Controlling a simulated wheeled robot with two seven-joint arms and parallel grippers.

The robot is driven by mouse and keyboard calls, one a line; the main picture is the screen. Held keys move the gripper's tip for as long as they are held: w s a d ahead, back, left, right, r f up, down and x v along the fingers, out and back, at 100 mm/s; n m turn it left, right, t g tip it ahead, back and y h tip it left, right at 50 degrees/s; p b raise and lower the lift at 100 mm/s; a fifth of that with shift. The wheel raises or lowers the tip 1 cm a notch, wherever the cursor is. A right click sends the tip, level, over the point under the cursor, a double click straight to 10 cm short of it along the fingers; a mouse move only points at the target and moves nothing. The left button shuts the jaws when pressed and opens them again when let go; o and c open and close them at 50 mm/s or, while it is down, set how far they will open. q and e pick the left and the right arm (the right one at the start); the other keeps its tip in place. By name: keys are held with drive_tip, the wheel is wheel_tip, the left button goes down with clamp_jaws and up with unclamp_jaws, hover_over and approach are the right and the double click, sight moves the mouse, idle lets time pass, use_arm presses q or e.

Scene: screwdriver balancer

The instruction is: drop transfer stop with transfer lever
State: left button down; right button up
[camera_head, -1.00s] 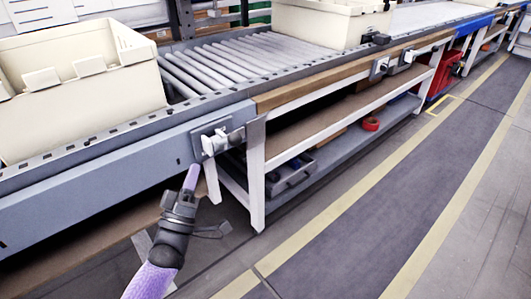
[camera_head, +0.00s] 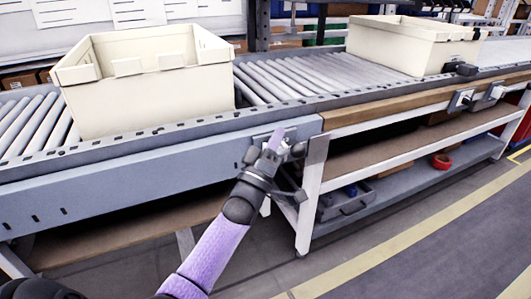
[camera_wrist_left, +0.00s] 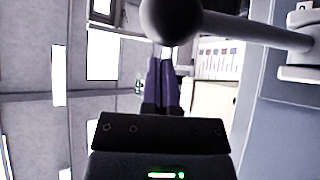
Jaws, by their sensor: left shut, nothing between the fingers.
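The transfer lever (camera_head: 297,152) sits on the conveyor's front side near the corner leg, mostly hidden behind my left gripper (camera_head: 279,134). In the left wrist view the lever is a rod (camera_wrist_left: 255,33) with a dark ball knob (camera_wrist_left: 170,18), running right to a white mount (camera_wrist_left: 301,58). My left gripper's purple fingers (camera_wrist_left: 160,68) are together and empty. Their tips appear just below the knob in that view; I cannot tell whether they touch it. I cannot make out the transfer stop. My right gripper is not in view.
A cream tote (camera_head: 150,100) stands on the roller conveyor (camera_head: 270,75) left of the lever. Another cream tote (camera_head: 400,50) stands farther right. Similar switch boxes (camera_head: 462,99) are on the rail at right. The floor in front (camera_head: 400,270) is clear.

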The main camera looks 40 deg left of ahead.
sight(285, 152)
use_arm(q)
drive_tip(key=shift+w+d+f+b, duration=0.25)
drive_tip(key=shift+d+f+b, duration=0.1)
drive_tip(key=shift+d+f, duration=0.5)
drive_tip(key=shift+f, duration=0.1)
drive_tip(key=shift+s+d+f+m+h+b, duration=0.15)
drive_tip(key=shift+f+m+h+b, duration=0.1)
drive_tip(key=shift+m+h+b, duration=0.15)
drive_tip(key=shift+d+f+m, duration=0.1)
drive_tip(key=shift+m, duration=0.2)
